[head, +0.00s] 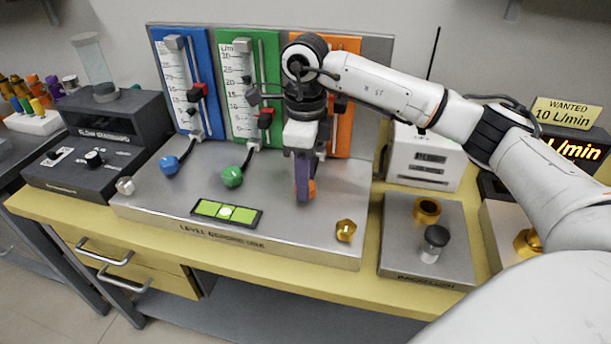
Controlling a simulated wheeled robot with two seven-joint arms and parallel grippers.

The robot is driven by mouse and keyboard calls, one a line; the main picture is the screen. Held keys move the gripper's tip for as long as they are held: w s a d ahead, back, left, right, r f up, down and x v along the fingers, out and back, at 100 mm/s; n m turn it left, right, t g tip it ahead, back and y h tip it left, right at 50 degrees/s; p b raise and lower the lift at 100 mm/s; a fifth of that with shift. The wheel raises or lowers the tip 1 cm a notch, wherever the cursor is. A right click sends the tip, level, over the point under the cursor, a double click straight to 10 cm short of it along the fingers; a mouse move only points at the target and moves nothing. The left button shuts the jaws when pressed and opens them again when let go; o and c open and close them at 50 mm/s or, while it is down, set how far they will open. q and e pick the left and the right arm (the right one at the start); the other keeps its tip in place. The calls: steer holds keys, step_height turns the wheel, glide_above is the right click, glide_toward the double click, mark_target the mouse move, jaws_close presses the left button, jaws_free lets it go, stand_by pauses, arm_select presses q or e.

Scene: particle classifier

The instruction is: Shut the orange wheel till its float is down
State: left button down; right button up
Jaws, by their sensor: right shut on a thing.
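The orange wheel (312,187) sits on the steel base plate below the orange flowmeter panel (345,130). My right gripper (304,192) points down at it and is shut on it, hiding most of it. The orange panel is largely covered by my right wrist, so its scale and float cannot be read. A dark block (341,103) shows at the panel's edge, but I cannot tell whether it is the float. My left gripper is not in view.
Blue (169,165) and green (232,176) wheels stand left of the gripper, under their panels. A green level (227,212) and a brass knob (346,230) lie near the plate's front. A sign (566,113) reads "WANTED 10 L/min".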

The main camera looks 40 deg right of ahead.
stand_by(0.4)
steer(key=o, duration=1)
steer(key=shift+o, duration=0.2)
step_height(320, 180, up, 10)
steer(key=shift+r, duration=0.2)
